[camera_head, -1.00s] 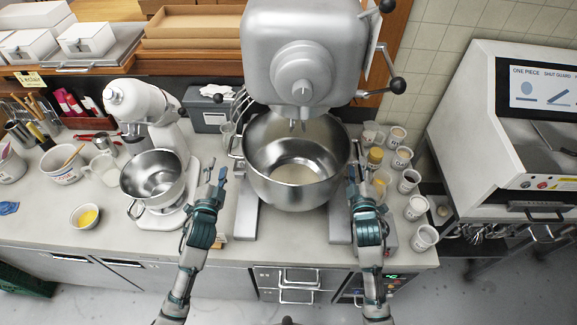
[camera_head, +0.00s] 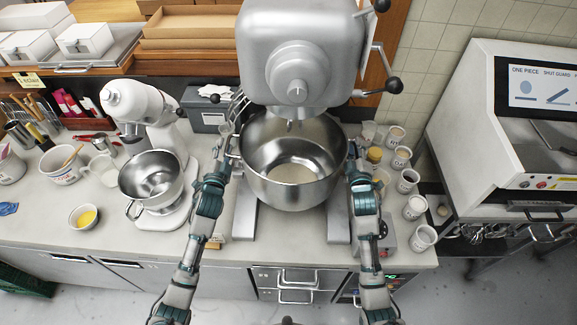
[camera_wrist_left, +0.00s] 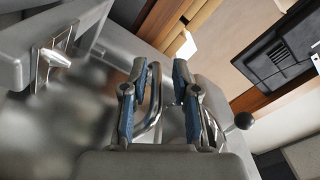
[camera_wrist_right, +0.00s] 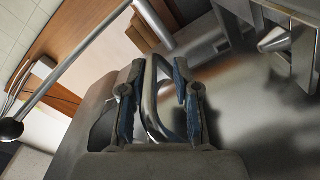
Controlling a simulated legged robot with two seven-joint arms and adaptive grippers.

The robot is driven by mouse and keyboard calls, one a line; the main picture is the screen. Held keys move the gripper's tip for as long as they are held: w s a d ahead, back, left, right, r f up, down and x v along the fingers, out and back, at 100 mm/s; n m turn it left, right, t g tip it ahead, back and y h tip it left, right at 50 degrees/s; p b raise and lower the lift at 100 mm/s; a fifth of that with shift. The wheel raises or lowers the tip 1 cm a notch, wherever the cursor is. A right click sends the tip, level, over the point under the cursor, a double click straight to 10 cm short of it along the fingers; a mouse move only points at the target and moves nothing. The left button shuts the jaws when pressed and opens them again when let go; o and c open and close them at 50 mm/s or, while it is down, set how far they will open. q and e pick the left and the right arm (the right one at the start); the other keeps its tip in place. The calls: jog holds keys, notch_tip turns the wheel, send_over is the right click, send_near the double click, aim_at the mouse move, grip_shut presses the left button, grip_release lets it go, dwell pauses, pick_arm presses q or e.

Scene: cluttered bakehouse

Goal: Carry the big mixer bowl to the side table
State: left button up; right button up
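The big steel mixer bowl (camera_head: 290,192) sits under the large grey stand mixer (camera_head: 300,55), with pale contents at its bottom. Its wall shows blurred in the left wrist view (camera_wrist_left: 55,125) and the right wrist view (camera_wrist_right: 245,110). My left gripper (camera_head: 224,148) is at the bowl's left side, its fingers open on either side of a metal loop handle (camera_wrist_left: 152,105). My right gripper (camera_head: 354,156) is at the right side, its fingers open around the other loop handle (camera_wrist_right: 150,100). Finger contact with the handles cannot be told. I cannot identify the side table.
A small white mixer (camera_head: 140,110) with its own steel bowl (camera_head: 152,177) stands left of my left arm. Several cups (camera_head: 415,207) crowd the counter beside my right arm. A grey machine (camera_head: 510,120) stands at the right. Drawer fronts lie below the counter.

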pick_arm(q)
jog(key=shift+d+r, duration=0.1)
jog(key=shift+d, duration=0.3)
grip_shut()
pick_arm(e)
jog(key=shift+d, duration=0.45)
grip_shut()
pick_arm(q)
jog(key=shift+d+r, duration=0.1)
jog(key=shift+d, duration=0.4)
pick_arm(e)
jog(key=shift+d+f, duration=0.2)
jog(key=shift+d, duration=0.3)
pick_arm(q)
jog(key=shift+a, duration=0.1)
pick_arm(e)
jog(key=shift+a, duration=0.2)
jog(key=shift+f, duration=0.1)
